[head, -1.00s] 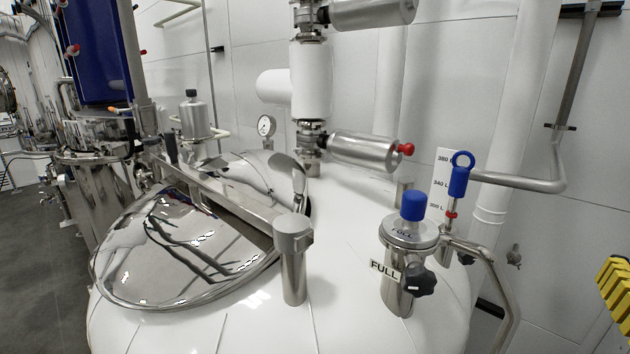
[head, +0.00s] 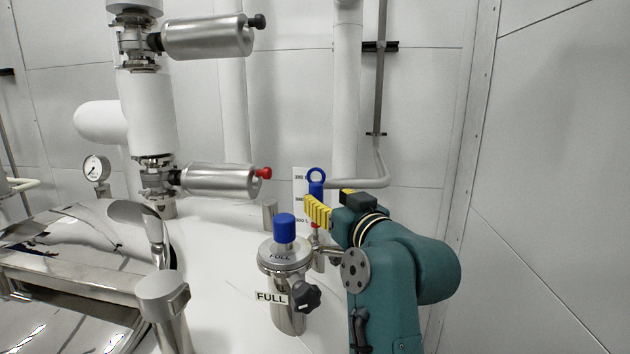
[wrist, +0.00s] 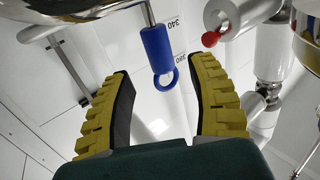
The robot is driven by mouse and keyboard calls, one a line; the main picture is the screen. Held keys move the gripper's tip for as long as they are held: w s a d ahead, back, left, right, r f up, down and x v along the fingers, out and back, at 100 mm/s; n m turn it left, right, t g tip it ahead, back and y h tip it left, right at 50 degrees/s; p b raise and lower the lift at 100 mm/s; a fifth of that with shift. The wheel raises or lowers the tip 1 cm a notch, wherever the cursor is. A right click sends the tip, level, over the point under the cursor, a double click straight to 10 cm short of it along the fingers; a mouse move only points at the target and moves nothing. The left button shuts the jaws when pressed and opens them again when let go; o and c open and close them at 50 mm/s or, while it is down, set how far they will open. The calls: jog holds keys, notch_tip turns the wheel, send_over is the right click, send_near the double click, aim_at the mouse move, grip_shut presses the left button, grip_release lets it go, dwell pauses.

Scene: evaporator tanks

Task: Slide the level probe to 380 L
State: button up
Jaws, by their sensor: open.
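The level probe has a blue handle with a ring on top (head: 316,186) and stands upright behind the FULL-tagged fitting. A white scale plate (head: 299,190) stands beside it; its marks are too small to read in the head view. In the wrist view the handle's ring end shows between the spread fingers (wrist: 160,72), with gaps on both sides.
A steel fitting (head: 286,262) with a blue cap and black knob stands in front of the probe. A valve actuator (head: 220,179) with a red end is to the left. A pipe (head: 346,130) and the wall are behind.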

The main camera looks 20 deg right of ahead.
aim_at(319, 192)
jog(key=w, duration=0.1)
jog(key=w+p, duration=0.1)
jog(key=w, duration=0.3)
jog(key=shift+a+r+p, duration=0.15)
jog(key=shift+r+p, duration=0.1)
jog(key=shift+p, duration=0.15)
jog(key=shift+w+f, duration=0.25)
jog(key=shift+w, duration=0.15)
jog(key=shift+c, duration=0.4)
